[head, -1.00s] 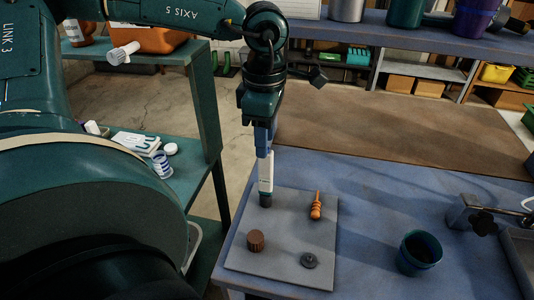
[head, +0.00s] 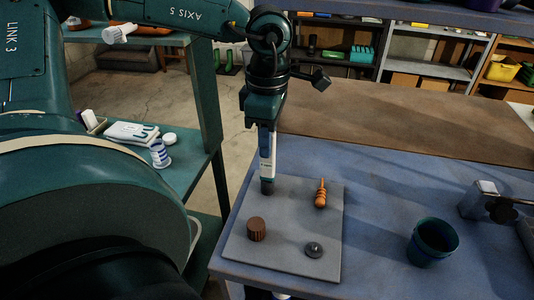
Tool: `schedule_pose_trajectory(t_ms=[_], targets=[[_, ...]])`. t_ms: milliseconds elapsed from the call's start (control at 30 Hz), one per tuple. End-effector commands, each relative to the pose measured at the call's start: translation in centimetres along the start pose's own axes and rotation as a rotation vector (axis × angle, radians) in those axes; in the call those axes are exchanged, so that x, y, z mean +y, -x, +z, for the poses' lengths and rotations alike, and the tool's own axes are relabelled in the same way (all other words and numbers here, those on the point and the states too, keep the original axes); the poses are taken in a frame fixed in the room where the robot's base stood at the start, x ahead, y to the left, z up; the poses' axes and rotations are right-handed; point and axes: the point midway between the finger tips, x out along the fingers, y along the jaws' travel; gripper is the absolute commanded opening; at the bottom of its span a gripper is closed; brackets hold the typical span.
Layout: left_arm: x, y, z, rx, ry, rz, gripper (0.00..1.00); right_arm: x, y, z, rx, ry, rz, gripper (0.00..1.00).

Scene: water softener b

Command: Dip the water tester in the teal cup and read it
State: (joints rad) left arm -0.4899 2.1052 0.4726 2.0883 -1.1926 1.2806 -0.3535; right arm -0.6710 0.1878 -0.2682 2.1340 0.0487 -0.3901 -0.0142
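The teal cup (head: 432,241) stands upright on the blue workbench at the right. The water tester (head: 267,172) is a white and grey stick with a dark lower end, upright over the far left part of the grey mat. My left gripper (head: 266,135) is shut on its upper part from above. I cannot tell whether the tester's lower end touches the mat. My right gripper is not in view.
The grey mat (head: 285,240) also bears a brown ribbed cap (head: 256,229), a dark round knob (head: 314,250) and an orange-handled tool (head: 320,194). A metal fixture (head: 487,202) stands at the right. Bench between mat and cup is clear.

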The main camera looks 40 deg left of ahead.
Motion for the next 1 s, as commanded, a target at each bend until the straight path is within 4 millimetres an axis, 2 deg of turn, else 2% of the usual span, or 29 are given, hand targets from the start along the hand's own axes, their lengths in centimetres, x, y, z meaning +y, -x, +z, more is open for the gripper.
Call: schedule_pose_trajectory(t_ms=[33,300,1000], targets=[[0.0,0.0,0.0,0.000,0.000,0.000,0.21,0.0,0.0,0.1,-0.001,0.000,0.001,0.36],[0.0,0.0,0.0,0.000,0.000,0.000,0.00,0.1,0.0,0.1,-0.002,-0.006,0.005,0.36],[0.0,1.0,0.0,0.000,0.001,0.000,0.00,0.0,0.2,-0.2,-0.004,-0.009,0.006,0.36]])
